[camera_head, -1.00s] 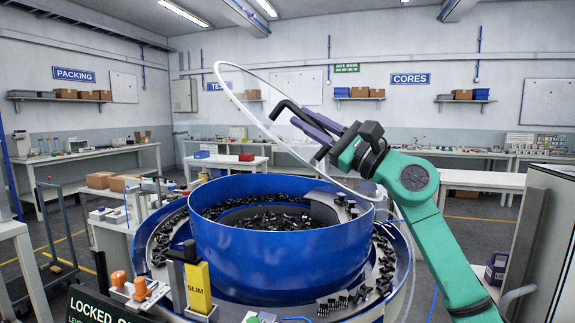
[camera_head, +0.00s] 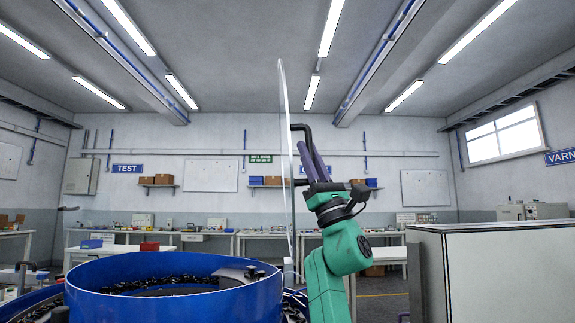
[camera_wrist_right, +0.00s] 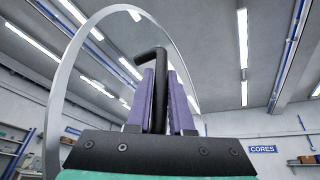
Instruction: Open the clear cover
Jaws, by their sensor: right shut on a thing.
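The clear cover (camera_head: 284,110) stands upright beside the blue bowl and shows almost edge-on in the head view. In the right wrist view its pale curved rim (camera_wrist_right: 60,85) arches behind the fingers. My right gripper (camera_head: 307,155) is to the right of the cover, with its purple fingers pointing up and shut on the cover's black bent handle (camera_head: 301,127). The handle (camera_wrist_right: 152,58) also shows between the fingers in the right wrist view. The blue bowl (camera_head: 160,295) is open at the top and holds many small black connectors (camera_head: 165,283). My left gripper is out of view.
A grey cabinet (camera_head: 490,235) stands close on the right of my right arm. Open air lies above the bowl, left of the cover.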

